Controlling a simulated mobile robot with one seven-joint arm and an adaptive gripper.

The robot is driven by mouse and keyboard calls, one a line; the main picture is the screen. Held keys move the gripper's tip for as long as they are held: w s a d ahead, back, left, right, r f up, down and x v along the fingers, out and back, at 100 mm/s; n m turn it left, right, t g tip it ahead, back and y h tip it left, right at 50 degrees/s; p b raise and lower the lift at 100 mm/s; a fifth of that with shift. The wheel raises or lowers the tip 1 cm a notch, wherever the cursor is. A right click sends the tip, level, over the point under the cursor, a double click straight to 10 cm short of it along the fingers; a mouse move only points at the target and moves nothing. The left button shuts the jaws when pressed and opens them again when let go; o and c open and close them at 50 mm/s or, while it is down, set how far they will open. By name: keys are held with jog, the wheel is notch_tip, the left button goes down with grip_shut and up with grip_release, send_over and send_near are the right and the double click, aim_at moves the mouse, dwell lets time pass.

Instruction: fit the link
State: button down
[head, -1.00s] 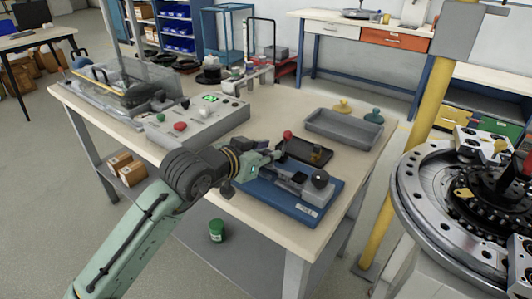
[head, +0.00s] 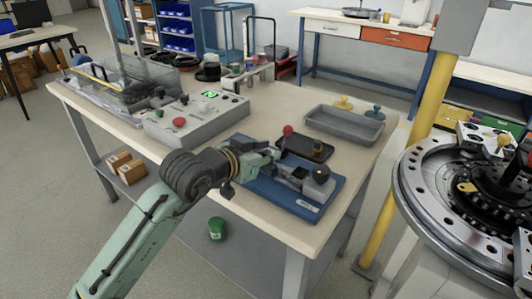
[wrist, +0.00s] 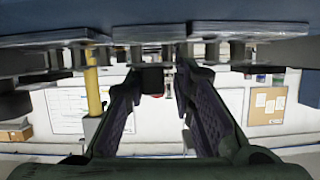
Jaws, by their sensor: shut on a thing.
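My gripper (head: 272,160) is low over the left side of a blue fixture (head: 300,207) on the bench. In the wrist view its two fingers (wrist: 158,78) stand apart, with a small dark part (wrist: 151,80) between their tips. I cannot make out whether this part is the link. A grey block with a black ball knob (head: 321,174) sits on the right of the fixture. A red ball knob (head: 288,130) stands just behind the gripper. The large metal ring (head: 410,205) is at the right, with a yellow piece (head: 467,187) on it. The gripper hides part of the fixture.
A dark shallow tray (head: 300,146) and a grey bin (head: 345,125) lie behind the fixture. A grey control box (head: 190,122) stands left of the gripper. A yellow post (head: 395,185) rises between bench and ring. The bench's front right corner is clear.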

jog(key=c, duration=1.3)
grip_release()
jog(key=shift+f, duration=0.2)
jog(key=shift+s+a+r, duration=0.1)
jog(key=v, duration=1.1)
jog(key=shift+s+a+r, duration=0.15)
jog(key=shift+s+a, duration=0.1)
